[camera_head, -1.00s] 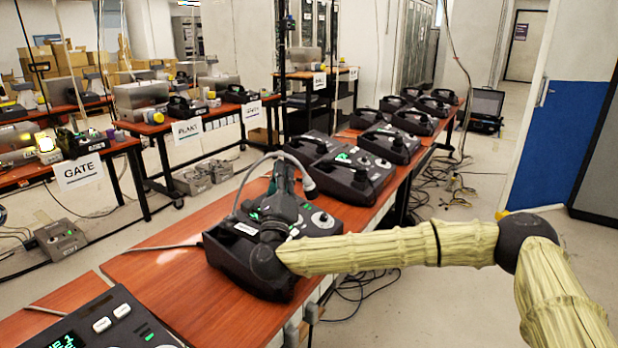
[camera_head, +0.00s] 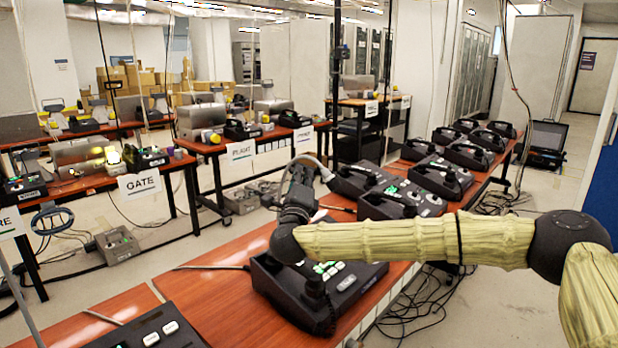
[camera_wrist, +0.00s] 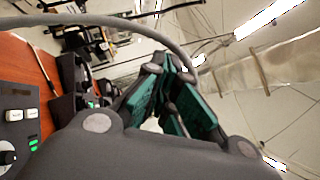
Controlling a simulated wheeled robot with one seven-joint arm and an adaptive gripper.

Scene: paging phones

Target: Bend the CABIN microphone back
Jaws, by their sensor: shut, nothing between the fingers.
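A dark paging console (camera_head: 345,287) with lit green keys sits on the near wooden bench, below my forearm. I cannot read a CABIN label on it. The lower part of the neck is hidden behind my wrist. In the wrist view, the grey neck (camera_wrist: 130,21) curves across the top, its end near the fingertips. My gripper (camera_wrist: 175,68) is shut and empty, green pads showing, pointing up. I cannot tell whether it touches the neck.
Another console (camera_head: 150,330) stands at the near left. More phone consoles (camera_head: 400,200) line the bench beyond. Benches with GATE (camera_head: 140,184) and PLANT (camera_head: 241,151) signs stand behind.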

